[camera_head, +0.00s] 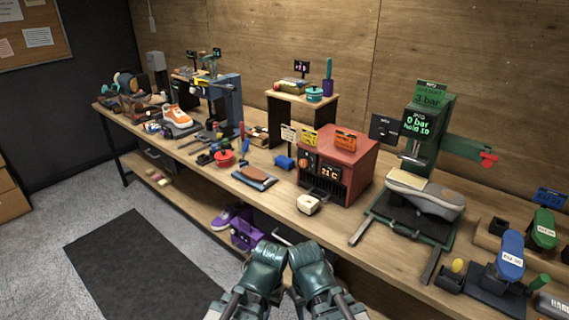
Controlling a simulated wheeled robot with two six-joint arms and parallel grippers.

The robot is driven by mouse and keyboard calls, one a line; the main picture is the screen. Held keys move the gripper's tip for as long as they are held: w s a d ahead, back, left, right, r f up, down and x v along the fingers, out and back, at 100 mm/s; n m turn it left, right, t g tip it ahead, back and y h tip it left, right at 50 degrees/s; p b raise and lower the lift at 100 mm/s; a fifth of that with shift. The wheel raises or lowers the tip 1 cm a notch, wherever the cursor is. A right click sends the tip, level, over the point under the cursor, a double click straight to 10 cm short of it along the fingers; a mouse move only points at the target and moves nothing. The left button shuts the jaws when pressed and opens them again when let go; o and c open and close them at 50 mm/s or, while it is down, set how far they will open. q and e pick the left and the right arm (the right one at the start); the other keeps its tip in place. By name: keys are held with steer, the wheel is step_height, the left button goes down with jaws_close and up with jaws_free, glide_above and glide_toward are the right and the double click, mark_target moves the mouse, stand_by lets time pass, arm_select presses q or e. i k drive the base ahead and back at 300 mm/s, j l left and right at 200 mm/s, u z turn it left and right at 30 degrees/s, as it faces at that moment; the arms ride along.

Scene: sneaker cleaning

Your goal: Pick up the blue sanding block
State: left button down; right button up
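A small blue block (285,162) lies on the workbench, left of the red oven-like box; I cannot tell for sure that it is the sanding block. A larger blue piece with a white label (511,255) stands on a dark base at the bench's right end. My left arm (262,268) and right arm (312,268) show side by side at the bottom middle, in front of the bench edge and apart from both blue things. Their fingertips cannot be made out.
The red box (340,165) with a lit display stands mid-bench. A grey shoe (425,193) sits under a green press (428,130). Purple shoes (236,225) are on the lower shelf.

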mark_target(282, 162)
steer(key=i+j+z, duration=0.1)
steer(key=z, duration=0.3)
steer(key=j+z, duration=0.15)
steer(key=z, duration=0.25)
steer(key=j+z, duration=0.2)
steer(key=z, duration=0.15)
steer(key=i+j+z, duration=0.1)
steer(key=z, duration=0.3)
steer(key=j+z, duration=0.15)
steer(key=j, duration=0.25)
steer(key=k+j+z, duration=0.1)
steer(key=j, duration=0.3)
steer(key=j+z, duration=0.15)
steer(key=j, duration=0.25)
steer(key=k+j+z, duration=0.1)
steer(key=j, duration=0.3)
steer(key=k+j+z, duration=0.15)
steer(key=j, duration=0.25)
steer(key=k+j+z, duration=0.1)
steer(key=j, duration=0.3)
